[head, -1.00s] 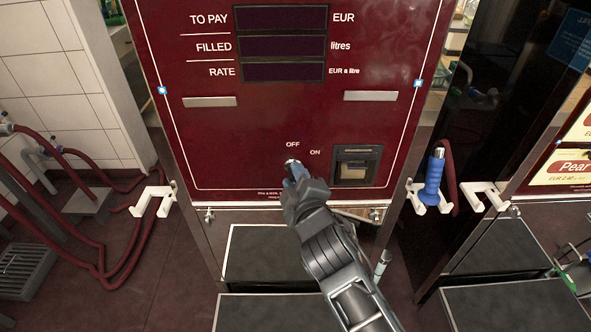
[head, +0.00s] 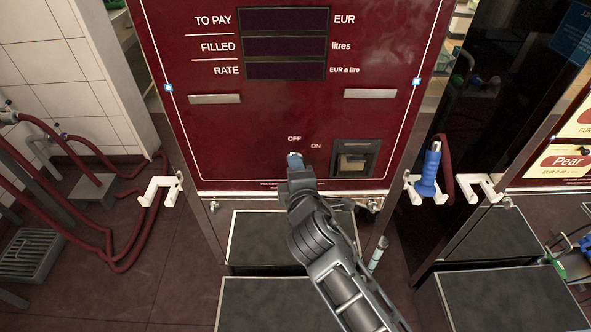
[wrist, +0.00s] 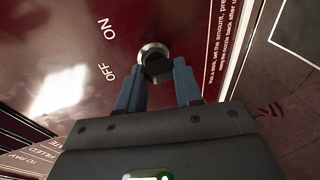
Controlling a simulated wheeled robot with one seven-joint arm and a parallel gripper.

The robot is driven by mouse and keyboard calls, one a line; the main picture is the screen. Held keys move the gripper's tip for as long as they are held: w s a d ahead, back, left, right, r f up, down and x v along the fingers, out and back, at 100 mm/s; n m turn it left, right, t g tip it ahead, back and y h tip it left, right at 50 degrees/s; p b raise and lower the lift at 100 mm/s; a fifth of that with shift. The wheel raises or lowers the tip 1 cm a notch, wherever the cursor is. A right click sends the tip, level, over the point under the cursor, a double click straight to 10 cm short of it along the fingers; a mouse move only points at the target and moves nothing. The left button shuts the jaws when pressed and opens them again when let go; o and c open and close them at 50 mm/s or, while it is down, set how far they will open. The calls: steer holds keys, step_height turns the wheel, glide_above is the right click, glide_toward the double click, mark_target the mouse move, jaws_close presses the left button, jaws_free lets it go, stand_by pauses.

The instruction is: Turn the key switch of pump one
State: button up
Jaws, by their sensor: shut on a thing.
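The dark red pump front (head: 230,130) fills the middle of the head view, with OFF and ON printed above the key switch (head: 294,157). In the wrist view the key switch (wrist: 153,52) is a silver ring with a black key (wrist: 158,70) standing out of it. My gripper (head: 297,170) is at the switch, and its blue-grey fingers are shut on the key, one on each side in the wrist view. My gripper hides most of the switch in the head view, so I cannot tell its exact angle there.
A recessed slot (head: 354,158) lies right of the switch. The display windows (head: 285,45) above are dark. White brackets (head: 160,187) stick out at both sides, and a blue-handled nozzle (head: 430,172) hangs at the right. A dark step (head: 275,240) stands below.

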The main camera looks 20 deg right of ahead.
steer(key=o, duration=1)
steer(key=shift+o, duration=0.2)
steer(key=v, duration=0.7)
steer(key=shift+s+b, duration=0.4)
steer(key=shift+b, duration=0.05)
steer(key=shift+a, duration=0.15)
